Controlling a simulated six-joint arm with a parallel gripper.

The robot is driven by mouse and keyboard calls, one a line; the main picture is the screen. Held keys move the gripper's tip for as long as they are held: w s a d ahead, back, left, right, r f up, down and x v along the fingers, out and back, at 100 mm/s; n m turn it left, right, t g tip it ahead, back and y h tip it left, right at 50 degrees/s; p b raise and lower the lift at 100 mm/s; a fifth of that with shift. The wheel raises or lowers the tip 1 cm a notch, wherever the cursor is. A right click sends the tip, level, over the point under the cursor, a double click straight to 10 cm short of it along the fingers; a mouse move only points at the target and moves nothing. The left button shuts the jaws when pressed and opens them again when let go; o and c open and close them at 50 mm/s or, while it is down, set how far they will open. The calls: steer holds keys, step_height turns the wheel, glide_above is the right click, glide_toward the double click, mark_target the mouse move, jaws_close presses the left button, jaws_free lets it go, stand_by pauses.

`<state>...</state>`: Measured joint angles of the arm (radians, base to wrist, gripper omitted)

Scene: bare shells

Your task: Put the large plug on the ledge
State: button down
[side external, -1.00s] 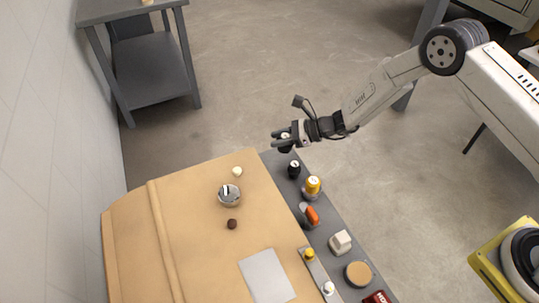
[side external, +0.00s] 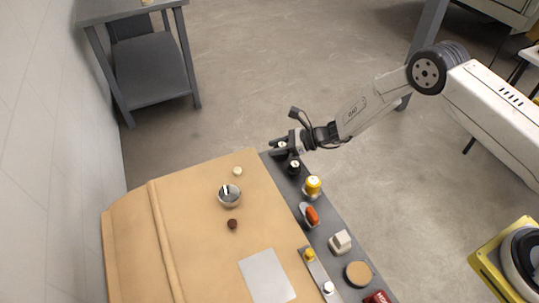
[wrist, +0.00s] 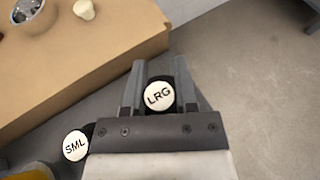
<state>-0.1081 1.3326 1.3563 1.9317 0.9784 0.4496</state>
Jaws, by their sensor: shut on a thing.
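The large plug (wrist: 160,96), dark with a white top lettered LRG, sits between the two fingers of my gripper (wrist: 158,88) in the wrist view. In the side view my gripper (side external: 280,148) is shut on it at the far end of the grey ledge (side external: 324,212). The plug's lower part is hidden, and I cannot tell whether it touches the ledge. The small plug (side external: 294,167), black with a white top, stands on the ledge just nearer than my gripper; it also shows lettered SML in the wrist view (wrist: 75,147).
Along the ledge stand a yellow-topped item (side external: 313,186), an orange-handled item (side external: 311,216), a white block (side external: 340,241) and a round tan disc (side external: 358,274). The tan worktop (side external: 185,230) beside it holds a metal bowl (side external: 229,195), a cream knob (side external: 237,171) and a brown knob (side external: 233,224).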

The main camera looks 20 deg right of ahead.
steer(key=shift+f, duration=0.1)
steer(key=shift+c, duration=2)
jaws_free()
steer(key=v, duration=1.2)
